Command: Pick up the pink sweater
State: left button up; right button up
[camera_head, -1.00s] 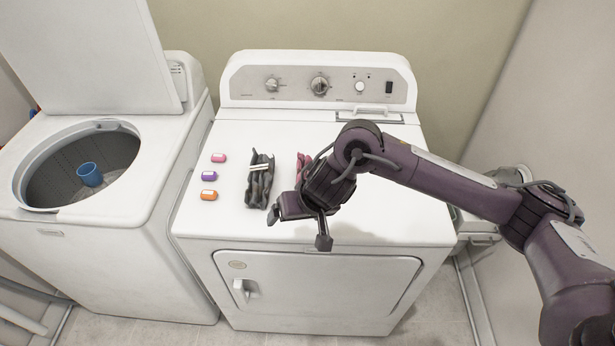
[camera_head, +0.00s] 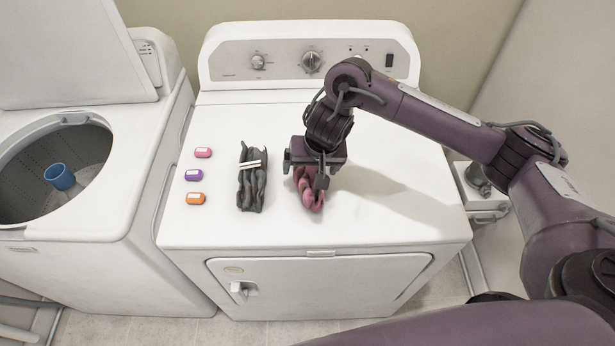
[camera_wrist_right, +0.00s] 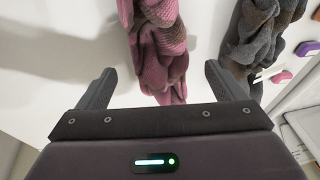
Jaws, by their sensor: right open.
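The pink sweater (camera_head: 311,193) lies bunched on the white dryer top, partly hidden under my right gripper in the head view. My right gripper (camera_head: 306,172) is above it, pointing down, with its jaws wide apart. In the right wrist view the sweater (camera_wrist_right: 160,50) runs lengthwise between the two open fingers of the gripper (camera_wrist_right: 158,85), and nothing is clamped. Whether the fingers touch the sweater is not clear. My left gripper is not in view.
A dark grey folded garment (camera_head: 251,185) with pale strips lies left of the sweater. Pink (camera_head: 203,153), purple (camera_head: 193,175) and orange (camera_head: 195,198) small items sit further left. The open washer (camera_head: 75,200) stands left; the dryer top (camera_head: 400,210) is clear at right.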

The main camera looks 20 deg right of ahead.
aim_at(310, 168)
jog(key=x, duration=0.3)
jog(key=shift+d, duration=0.1)
jog(key=shift+w+f, duration=0.2)
jog(key=shift+f, duration=0.15)
jog(key=c, duration=0.9)
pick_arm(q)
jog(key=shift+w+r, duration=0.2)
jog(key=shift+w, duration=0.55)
pick_arm(e)
jog(key=c, duration=0.4)
jog(key=shift+r, duration=0.15)
